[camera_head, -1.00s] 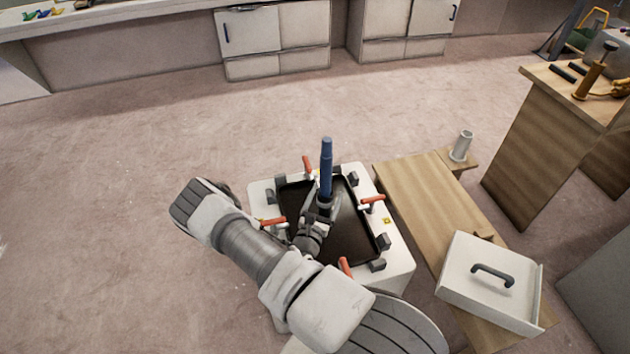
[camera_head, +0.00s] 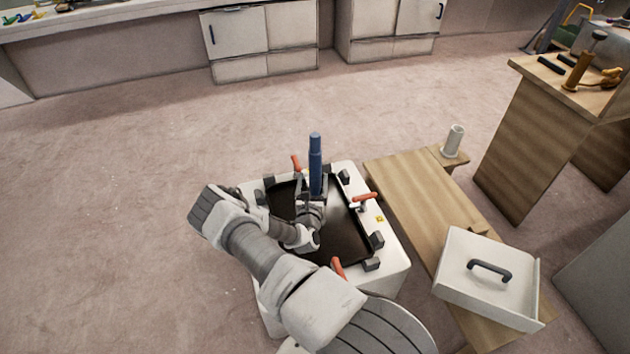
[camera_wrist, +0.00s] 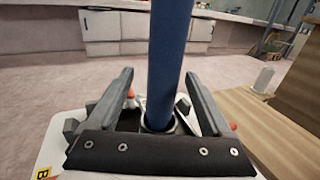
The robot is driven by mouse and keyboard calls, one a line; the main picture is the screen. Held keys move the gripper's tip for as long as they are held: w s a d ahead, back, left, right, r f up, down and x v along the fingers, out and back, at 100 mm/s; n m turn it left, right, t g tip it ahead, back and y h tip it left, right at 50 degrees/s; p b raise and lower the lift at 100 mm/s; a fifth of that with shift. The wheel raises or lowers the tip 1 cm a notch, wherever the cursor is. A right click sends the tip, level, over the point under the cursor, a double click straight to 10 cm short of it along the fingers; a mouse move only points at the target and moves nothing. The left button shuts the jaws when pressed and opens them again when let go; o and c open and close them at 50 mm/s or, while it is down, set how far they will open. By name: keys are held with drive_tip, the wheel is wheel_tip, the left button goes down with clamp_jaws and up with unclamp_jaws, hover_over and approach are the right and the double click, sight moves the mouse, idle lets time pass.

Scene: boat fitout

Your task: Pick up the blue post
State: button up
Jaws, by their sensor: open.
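The blue post (camera_head: 315,165) stands upright at the far part of the white box with the dark recessed top (camera_head: 342,232). In the wrist view the blue post (camera_wrist: 168,60) rises between the two fingers, and its foot sits in a grey round socket. My gripper (camera_head: 312,200) is at the lower part of the post; in the wrist view my gripper (camera_wrist: 160,95) is open, with one finger on each side of the post and gaps between them. My gripper hides part of the post's foot in the head view.
Red-handled clamps (camera_head: 364,197) and dark blocks line the box's rim. A wooden bench (camera_head: 425,195) stands to the right, with a pale cylinder (camera_head: 453,141) and a white drawer-like box (camera_head: 488,278). The floor to the left is clear.

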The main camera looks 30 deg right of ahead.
drive_tip(key=shift+r+b+x, duration=0.15)
drive_tip(key=shift+b+x, duration=0.4)
drive_tip(key=shift+x, duration=0.9)
drive_tip(key=shift+r+b+x, duration=0.1)
drive_tip(key=shift+b+x, duration=0.45)
drive_tip(key=shift+x, duration=0.95)
drive_tip(key=shift+s+d, duration=0.15)
drive_tip(key=shift+s, duration=0.05)
clamp_jaws()
